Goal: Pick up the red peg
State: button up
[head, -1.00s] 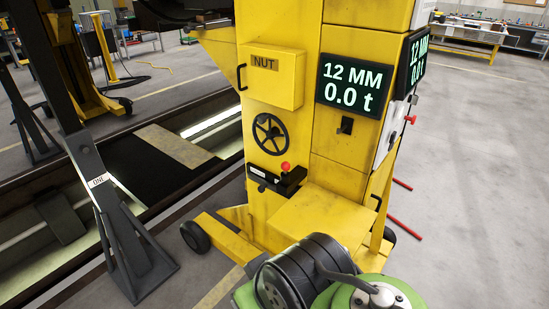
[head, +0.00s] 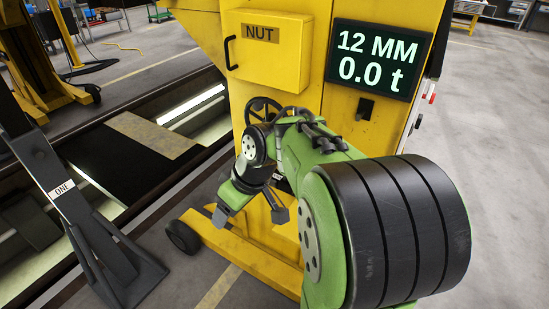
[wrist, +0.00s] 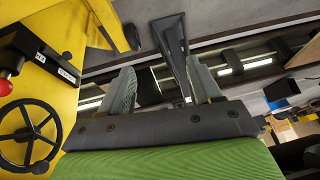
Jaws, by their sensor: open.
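The red peg (wrist: 5,87) shows only as a round red head at the left edge of the wrist view. It sits at a black holder (wrist: 34,55) with small labels, on the yellow jack column. In the head view my arm hides the peg. My gripper (wrist: 162,72) is open and empty, its two grey fingers apart and pointing toward the pit and the dark stand. The peg lies off to the left of the fingers, not between them. In the head view my gripper (head: 250,213) is low in front of the column.
The yellow column carries a NUT box (head: 268,50), a display (head: 378,58) reading 12 MM and 0.0 t, and a black handwheel (wrist: 28,135) near the peg. A dark stand labelled ONE (head: 65,200) is at left beside the pit. Open floor (head: 500,130) lies to the right.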

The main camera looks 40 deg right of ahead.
jog(key=w+d+f+t+y+b, duration=0.2)
jog(key=w+d+f+b, duration=0.15)
jog(key=d, duration=0.45)
jog(key=w+d+f+t+y+b, duration=0.25)
jog(key=d+f, duration=0.25)
jog(key=d, duration=0.3)
jog(key=s+d+f+t+b, duration=0.1)
jog(key=s+d+t, duration=0.35)
jog(key=d, duration=0.25)
jog(key=s+d+f+t+b, duration=0.1)
jog(key=s+d+t, duration=0.35)
jog(key=d, duration=0.35)
jog(key=shift+g+h, duration=0.25)
jog(key=shift+h, duration=0.4)
jog(key=b+x, duration=0.1)
jog(key=x, duration=0.6)
jog(key=b+x, duration=0.2)
jog(key=x, duration=0.6)
jog(key=shift+s+a+r, duration=0.1)
jog(key=shift+r, duration=0.1)
jog(key=c, duration=1.1)
